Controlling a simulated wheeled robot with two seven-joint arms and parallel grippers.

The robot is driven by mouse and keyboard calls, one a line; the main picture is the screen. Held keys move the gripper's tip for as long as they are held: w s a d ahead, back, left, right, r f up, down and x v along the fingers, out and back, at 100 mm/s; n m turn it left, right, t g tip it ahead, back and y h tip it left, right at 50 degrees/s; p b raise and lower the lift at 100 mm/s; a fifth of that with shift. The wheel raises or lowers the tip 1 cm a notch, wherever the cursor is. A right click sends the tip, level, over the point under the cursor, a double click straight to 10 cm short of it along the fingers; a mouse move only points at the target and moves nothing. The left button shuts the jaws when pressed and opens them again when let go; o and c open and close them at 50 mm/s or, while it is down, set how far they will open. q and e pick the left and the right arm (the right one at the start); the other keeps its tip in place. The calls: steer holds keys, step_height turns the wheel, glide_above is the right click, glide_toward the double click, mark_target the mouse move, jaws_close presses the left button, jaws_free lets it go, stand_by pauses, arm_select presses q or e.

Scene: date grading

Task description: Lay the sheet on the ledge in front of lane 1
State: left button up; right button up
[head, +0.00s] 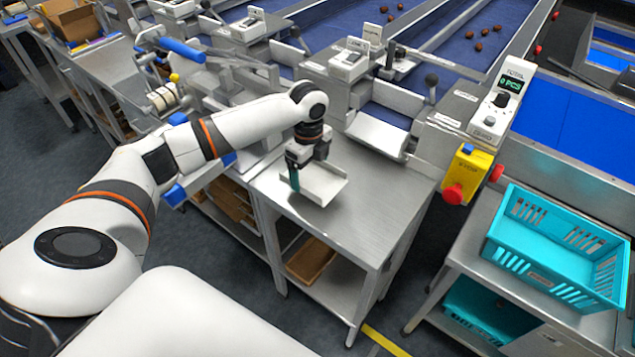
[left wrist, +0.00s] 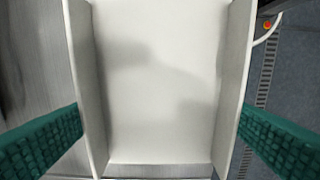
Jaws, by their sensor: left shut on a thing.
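My left gripper (head: 294,172) is shut on a white tray-shaped piece (head: 322,186) with raised side walls, which I take to be the sheet. In the left wrist view the white piece (left wrist: 160,90) fills the middle, between the green finger pads (left wrist: 160,140). A lane mouth with a white chute (head: 377,134) lies behind the table. Lane numbers are too small to read, so I cannot tell which is lane 1 or its ledge. My right gripper is out of view.
The steel table (head: 345,238) is mostly bare around the held piece. A turquoise crate (head: 555,247) stands on a stand at right. A yellow stop box (head: 465,175) with red buttons hangs at the table's right. Brown dates (head: 478,46) lie on the blue lanes behind.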

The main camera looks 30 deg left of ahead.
mark_target(311, 178)
arm_select(q)
steer(key=f, duration=0.3)
steer(key=shift+d+f, duration=0.25)
steer(key=shift+f, duration=0.05)
steer(key=shift+a+f, duration=0.1)
steer(key=shift+f, duration=0.35)
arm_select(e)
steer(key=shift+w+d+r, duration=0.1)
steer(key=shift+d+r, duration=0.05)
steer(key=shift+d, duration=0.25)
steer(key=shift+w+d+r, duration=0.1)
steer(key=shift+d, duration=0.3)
arm_select(q)
steer(key=shift+f, duration=0.1)
steer(key=o, duration=0.7)
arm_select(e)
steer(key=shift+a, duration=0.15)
